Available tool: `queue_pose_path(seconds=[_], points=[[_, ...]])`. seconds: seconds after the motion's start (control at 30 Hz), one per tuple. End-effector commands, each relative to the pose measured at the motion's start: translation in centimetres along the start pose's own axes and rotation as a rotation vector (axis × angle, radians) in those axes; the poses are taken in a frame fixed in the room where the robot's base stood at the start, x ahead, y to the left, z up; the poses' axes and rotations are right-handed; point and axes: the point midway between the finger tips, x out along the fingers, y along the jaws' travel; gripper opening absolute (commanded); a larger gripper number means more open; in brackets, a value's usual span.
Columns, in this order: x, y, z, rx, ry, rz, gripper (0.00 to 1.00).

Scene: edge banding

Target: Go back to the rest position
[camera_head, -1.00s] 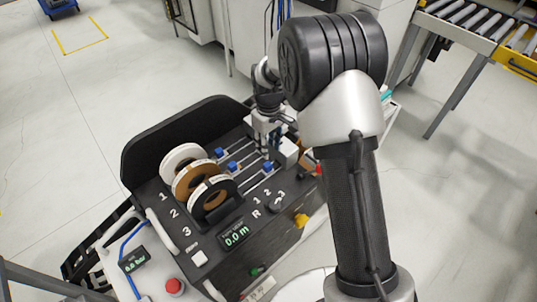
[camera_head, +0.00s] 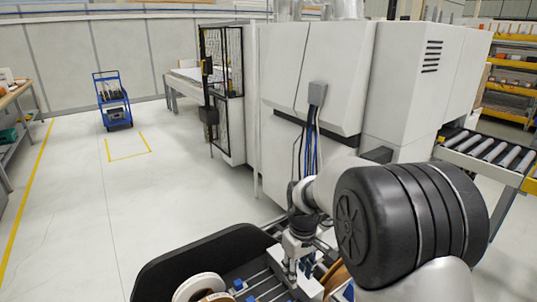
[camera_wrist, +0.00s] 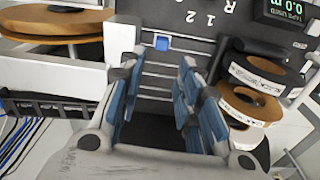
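My gripper (camera_wrist: 158,68) is open in the wrist view, with its blue-padded fingers apart and nothing between them. It hangs above the black panel (camera_wrist: 205,22), near a blue slider (camera_wrist: 162,43) on its rail. In the head view my gripper (camera_head: 303,264) is small and partly hidden at the bottom centre, below my bent arm. The large black joint of my arm fills the lower right there. Edge band reels (camera_wrist: 263,76) stand in the holder at the right of the wrist view. A white reel (camera_head: 197,288) shows at the bottom of the head view.
A large white machine (camera_head: 315,65) stands behind my arm, with a roller conveyor (camera_head: 485,149) at the right. A blue cart (camera_head: 113,103) stands at the far left. The floor (camera_head: 80,220) at the left is clear. A brown roll (camera_wrist: 50,28) lies upper left in the wrist view.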

Motion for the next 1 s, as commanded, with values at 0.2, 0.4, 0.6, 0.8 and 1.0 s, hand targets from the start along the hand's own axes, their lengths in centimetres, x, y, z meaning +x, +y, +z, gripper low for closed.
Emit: queue_pose_path(seconds=[0.2, 0.4, 0.6, 0.8, 1.0], points=[[-9.8, -1.3, 6.5, 0.142, 0.096, 0.039, 0.32], [-15.2, -3.5, 13.6, 0.270, 0.179, 0.066, 0.32], [-17.4, -6.3, 20.8, 0.394, 0.264, 0.086, 0.32], [-17.1, -8.3, 25.4, 0.483, 0.324, 0.097, 0.32], [-16.7, -9.0, 27.0, 0.515, 0.344, 0.099, 0.32]])
